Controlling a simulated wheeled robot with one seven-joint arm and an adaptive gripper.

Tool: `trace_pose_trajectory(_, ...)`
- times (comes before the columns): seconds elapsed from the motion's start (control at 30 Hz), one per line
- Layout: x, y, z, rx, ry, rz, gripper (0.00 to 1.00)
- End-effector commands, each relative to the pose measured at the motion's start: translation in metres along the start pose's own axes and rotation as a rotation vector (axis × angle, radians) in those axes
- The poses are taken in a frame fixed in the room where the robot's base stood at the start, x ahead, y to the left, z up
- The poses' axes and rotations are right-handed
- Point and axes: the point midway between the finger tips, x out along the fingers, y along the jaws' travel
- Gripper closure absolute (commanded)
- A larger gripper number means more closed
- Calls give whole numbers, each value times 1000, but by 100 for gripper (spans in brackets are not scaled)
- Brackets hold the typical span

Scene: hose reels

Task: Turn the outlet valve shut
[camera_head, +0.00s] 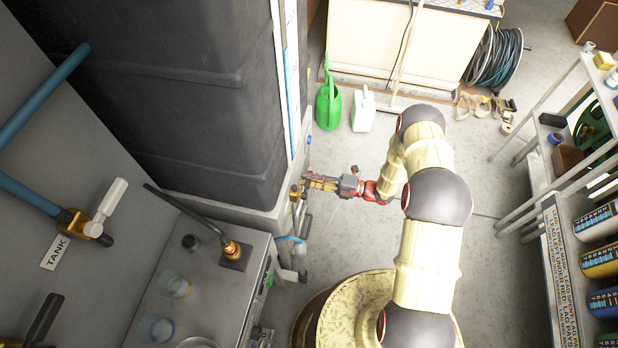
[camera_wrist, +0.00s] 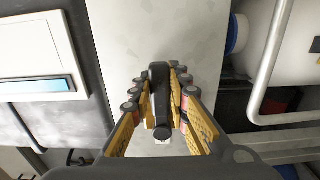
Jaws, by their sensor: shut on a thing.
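My gripper (camera_head: 305,184) reaches left from the arm to the side of the dark tank's base. The wrist view shows its two yellow-padded fingers (camera_wrist: 160,118) closed around a black lever-like handle (camera_wrist: 159,92). The handle stands upright in that picture, against a pale wall or panel. I take it for the outlet valve's handle, but no label on it is readable. In the head view a brass-coloured fitting (camera_head: 295,194) shows at the fingertips; the handle itself is mostly hidden there by the gripper.
A valve with a white handle (camera_head: 108,204) sits by a TANK label (camera_head: 57,253). The large dark tank (camera_head: 190,90) stands close left of my gripper. A green watering can (camera_head: 328,103) and white jug (camera_head: 363,112) stand behind. A shelf (camera_head: 535,150) is right; the floor between is clear.

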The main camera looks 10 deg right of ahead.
Motion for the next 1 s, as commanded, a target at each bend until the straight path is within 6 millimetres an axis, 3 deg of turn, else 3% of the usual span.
trace_pose_trajectory(0.47, 0, -2, 1, 15, -3, -2, 100)
trace_pose_trajectory(0.5, 0, -2, 1, 15, -3, -2, 83)
trace_pose_trajectory(0.83, 0, -2, 0, 14, -1, -1, 64)
trace_pose_trajectory(1.0, 0, -1, 0, 14, -1, -1, 64)
